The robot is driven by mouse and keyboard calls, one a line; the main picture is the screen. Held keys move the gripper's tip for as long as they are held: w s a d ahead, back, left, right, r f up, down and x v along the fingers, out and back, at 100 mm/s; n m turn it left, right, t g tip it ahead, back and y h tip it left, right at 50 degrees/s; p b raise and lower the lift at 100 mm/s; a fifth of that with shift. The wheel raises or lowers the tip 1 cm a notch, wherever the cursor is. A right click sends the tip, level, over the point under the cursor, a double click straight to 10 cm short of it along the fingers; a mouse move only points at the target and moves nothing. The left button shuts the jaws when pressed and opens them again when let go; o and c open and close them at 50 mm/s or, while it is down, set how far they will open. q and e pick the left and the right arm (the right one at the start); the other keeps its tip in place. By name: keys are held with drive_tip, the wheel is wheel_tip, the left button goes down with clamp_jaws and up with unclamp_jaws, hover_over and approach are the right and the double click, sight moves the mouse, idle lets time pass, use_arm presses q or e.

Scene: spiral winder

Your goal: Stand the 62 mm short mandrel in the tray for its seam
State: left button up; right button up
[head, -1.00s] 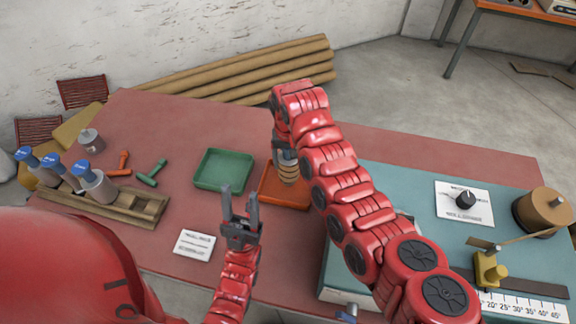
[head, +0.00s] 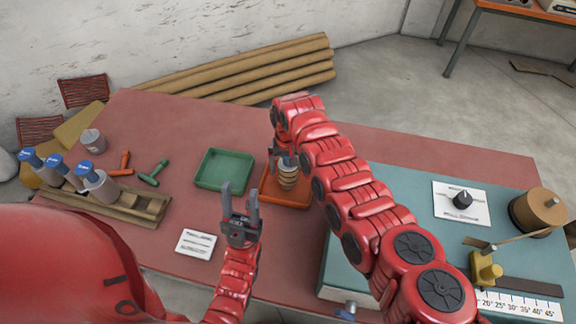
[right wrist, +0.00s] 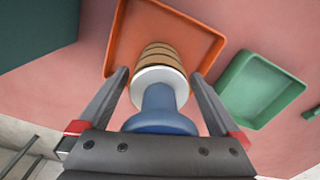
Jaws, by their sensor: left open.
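The short mandrel (head: 287,178), with a brown banded winding around it, stands in the orange tray (head: 268,197). My left gripper (head: 240,190) is open and empty, in front of the green tray.
The green tray (head: 225,151) is empty, left of the orange one. Red and green T-shaped tools and a white card (head: 195,242) lie nearby. The teal winder (head: 400,183) fills the right.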

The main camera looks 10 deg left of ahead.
drive_tip(key=shift+r, duration=0.6)
wheel_tip(320, 180, up, 11)
drive_tip(key=b, duration=0.2)
drive_tip(key=shift+r+b, duration=0.1)
drive_tip(key=shift+b, duration=0.3)
